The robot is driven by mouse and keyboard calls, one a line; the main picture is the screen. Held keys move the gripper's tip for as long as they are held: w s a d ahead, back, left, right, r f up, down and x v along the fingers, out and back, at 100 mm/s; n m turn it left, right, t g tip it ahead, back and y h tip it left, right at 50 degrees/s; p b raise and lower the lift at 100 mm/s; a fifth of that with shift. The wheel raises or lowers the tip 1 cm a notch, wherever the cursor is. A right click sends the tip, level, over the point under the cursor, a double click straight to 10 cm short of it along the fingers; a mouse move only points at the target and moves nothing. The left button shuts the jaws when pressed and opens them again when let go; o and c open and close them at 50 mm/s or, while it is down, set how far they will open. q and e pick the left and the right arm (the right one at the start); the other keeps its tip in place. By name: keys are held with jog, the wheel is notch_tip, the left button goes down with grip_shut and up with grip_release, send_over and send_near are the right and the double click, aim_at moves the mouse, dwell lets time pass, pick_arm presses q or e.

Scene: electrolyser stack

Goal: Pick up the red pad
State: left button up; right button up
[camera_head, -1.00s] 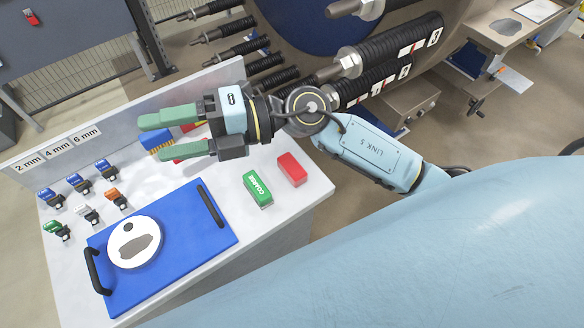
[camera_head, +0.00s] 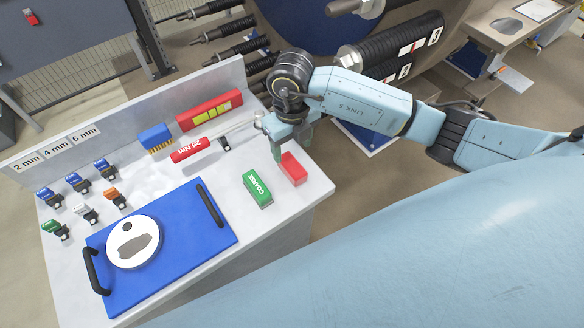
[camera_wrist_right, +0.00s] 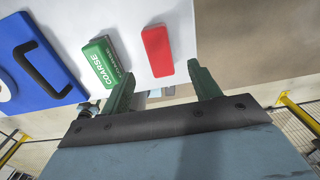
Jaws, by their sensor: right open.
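The red pad (camera_head: 293,168) lies on the white bench near its right edge, just right of the green COARSE pad (camera_head: 257,189). My right gripper (camera_head: 293,148) points down over the bench, at the far side of the red pad, and one green finger partly overlaps the pad's far edge in the head view. In the right wrist view the red pad (camera_wrist_right: 157,51) lies ahead of the open, empty fingers (camera_wrist_right: 165,88), roughly between their lines and apart from them. The green pad (camera_wrist_right: 102,63) is left of it there. My left gripper is not in view.
A blue tray (camera_head: 180,262) with black handles holds a white disc. A red torque wrench (camera_head: 190,149), a blue brush (camera_head: 155,137) and a red level-like box (camera_head: 209,110) lie behind. Several small coloured tools stand at left. The bench edge is close right of the pad.

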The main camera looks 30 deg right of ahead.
aim_at(292, 165)
notch_tip(292, 165, down, 8)
jog(key=shift+r, duration=0.1)
dwell(0.4)
jog(key=c, duration=1.1)
jog(key=shift+o, duration=0.2)
notch_tip(292, 165, up, 10)
jog(key=shift+r, duration=0.1)
